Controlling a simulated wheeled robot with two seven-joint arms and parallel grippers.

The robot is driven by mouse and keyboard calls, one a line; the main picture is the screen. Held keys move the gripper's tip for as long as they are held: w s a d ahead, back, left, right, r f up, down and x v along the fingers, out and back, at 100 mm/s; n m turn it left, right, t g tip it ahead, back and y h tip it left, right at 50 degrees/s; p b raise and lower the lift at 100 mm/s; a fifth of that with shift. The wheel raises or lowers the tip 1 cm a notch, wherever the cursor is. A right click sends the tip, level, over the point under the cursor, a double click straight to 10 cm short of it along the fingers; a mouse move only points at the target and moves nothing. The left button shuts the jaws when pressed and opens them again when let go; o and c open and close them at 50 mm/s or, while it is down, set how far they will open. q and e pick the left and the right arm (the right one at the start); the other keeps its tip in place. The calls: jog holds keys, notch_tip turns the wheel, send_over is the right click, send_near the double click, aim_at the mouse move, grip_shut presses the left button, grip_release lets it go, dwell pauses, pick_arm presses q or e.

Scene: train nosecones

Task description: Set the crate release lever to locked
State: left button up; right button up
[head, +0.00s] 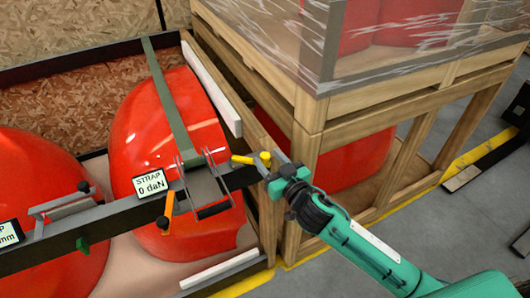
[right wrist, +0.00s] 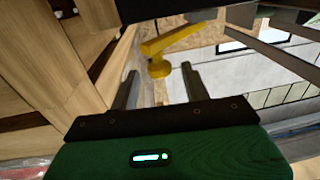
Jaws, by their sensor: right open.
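The yellow release lever (head: 244,159) sits at the right end of the dark crossbar, by the crate's wooden corner post. In the right wrist view the yellow lever (right wrist: 182,40) has a bent arm and a round knob, which lies just beyond and between my fingertips. My right gripper (head: 272,166) is open and empty, close beside the lever; its fingers (right wrist: 160,75) stand apart with no visible grip on it. No locked or unlocked marking is readable. My left gripper is not in view.
A wooden crate (head: 312,130) with wrapped nosecones stands right of the lever. Open floor (head: 440,225) lies at the right.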

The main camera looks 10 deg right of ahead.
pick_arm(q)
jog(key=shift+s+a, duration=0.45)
pick_arm(e)
jog(key=shift+x, duration=1.35)
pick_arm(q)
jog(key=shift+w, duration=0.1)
